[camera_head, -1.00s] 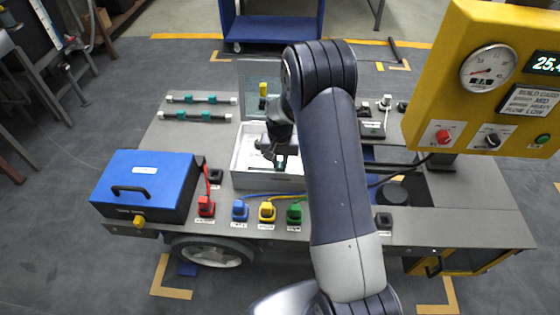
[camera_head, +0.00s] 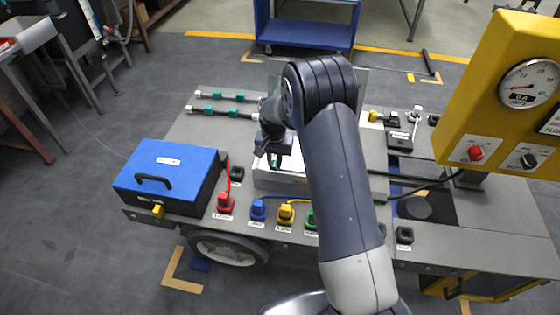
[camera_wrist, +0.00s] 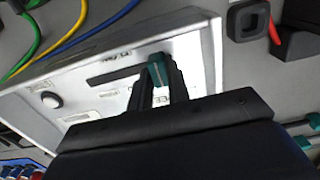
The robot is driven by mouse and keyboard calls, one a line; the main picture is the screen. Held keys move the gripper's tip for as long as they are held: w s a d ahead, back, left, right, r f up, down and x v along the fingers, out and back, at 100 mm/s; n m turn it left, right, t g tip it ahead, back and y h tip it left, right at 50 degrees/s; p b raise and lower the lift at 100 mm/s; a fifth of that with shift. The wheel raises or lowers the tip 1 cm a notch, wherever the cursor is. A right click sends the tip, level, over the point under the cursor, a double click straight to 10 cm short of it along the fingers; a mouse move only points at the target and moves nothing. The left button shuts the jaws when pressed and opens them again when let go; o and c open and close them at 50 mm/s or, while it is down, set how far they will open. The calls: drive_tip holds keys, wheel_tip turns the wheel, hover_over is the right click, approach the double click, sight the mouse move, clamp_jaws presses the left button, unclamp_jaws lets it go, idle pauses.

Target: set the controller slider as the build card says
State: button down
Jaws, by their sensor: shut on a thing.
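The controller is a white shallow box (camera_wrist: 205,45) with a dark slot (camera_wrist: 112,76) in its face; part of it shows in the head view (camera_head: 275,183). The teal slider knob (camera_wrist: 158,72) sits near the right end of the visible slot in the wrist view. My gripper (camera_wrist: 160,85) is shut on this knob, with dark fingers on both sides. In the head view my gripper (camera_head: 273,158) is over the left part of the box, and my arm hides much of it.
A blue case (camera_head: 170,175) stands left of the controller. Red (camera_head: 225,203), blue (camera_head: 259,209) and yellow (camera_head: 286,213) plugs with cables line the bench front. Two rods with teal clips (camera_head: 222,111) lie behind. A yellow gauge panel (camera_head: 500,70) rises at right.

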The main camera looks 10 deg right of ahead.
sight(273, 162)
drive_tip(key=shift+w+a, duration=0.1)
drive_tip(key=shift+a, duration=0.05)
drive_tip(key=c, duration=1.3)
unclamp_jaws()
wheel_tip(273, 162, up, 11)
drive_tip(key=shift+f, duration=0.1)
wheel_tip(273, 162, down, 10)
drive_tip(key=shift+f, duration=0.5)
drive_tip(key=shift+s+d+r, duration=0.1)
drive_tip(key=shift+s+d, duration=0.1)
drive_tip(key=shift+d, duration=0.4)
